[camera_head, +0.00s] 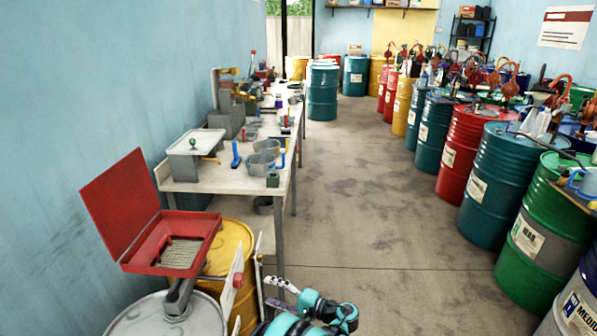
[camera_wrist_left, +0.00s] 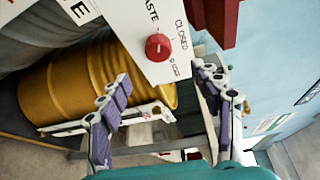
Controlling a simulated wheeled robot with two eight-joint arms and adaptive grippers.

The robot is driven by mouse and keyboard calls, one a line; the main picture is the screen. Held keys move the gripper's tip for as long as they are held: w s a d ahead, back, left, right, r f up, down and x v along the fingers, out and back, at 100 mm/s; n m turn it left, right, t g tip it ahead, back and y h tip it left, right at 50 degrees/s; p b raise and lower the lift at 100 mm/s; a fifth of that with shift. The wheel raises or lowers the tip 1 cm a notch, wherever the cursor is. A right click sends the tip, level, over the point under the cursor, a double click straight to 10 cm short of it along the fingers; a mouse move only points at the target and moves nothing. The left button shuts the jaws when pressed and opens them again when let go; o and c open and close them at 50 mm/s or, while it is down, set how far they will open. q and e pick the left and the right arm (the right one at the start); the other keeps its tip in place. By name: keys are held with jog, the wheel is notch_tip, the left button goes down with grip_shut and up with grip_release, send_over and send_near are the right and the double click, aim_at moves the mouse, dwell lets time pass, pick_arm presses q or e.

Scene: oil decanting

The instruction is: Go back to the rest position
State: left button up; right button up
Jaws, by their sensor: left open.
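My left gripper (camera_head: 268,280) is low in the head view, just right of a white panel (camera_head: 232,300) with a red knob (camera_head: 238,281). In the left wrist view my left gripper (camera_wrist_left: 160,85) has its two fingers spread wide, with nothing held between them. The red knob (camera_wrist_left: 158,47) shows beyond the fingertips on the white panel (camera_wrist_left: 148,75), marked "WASTE" and "CLOSED", and is apart from the fingers. My right gripper is not in view.
A red open-lidded box (camera_head: 150,249) stands over a grey drum (camera_head: 195,318), beside a yellow drum (camera_head: 235,240). A workbench (camera_head: 225,180) runs along the left wall. Several drums, including a green one (camera_head: 540,228), line the right. The middle floor (camera_head: 350,200) is clear.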

pick_arm(q)
jog(key=s+a+r+n+g+h, duration=0.1)
jog(key=s+a+r+h, duration=0.35)
jog(key=r, duration=0.25)
jog(key=s+a+r+g+h, duration=0.1)
jog(key=s+a+r+h, duration=0.2)
jog(key=a+r, duration=0.25)
jog(key=s+d+r+n+t+h, duration=0.1)
jog(key=s+n+h, duration=0.4)
jog(key=s, duration=1.9)
jog(key=d+t+h, duration=0.1)
jog(key=h, duration=0.2)
jog(key=shift+d+r, duration=0.2)
jog(key=shift+r, duration=0.1)
dwell(3.1)
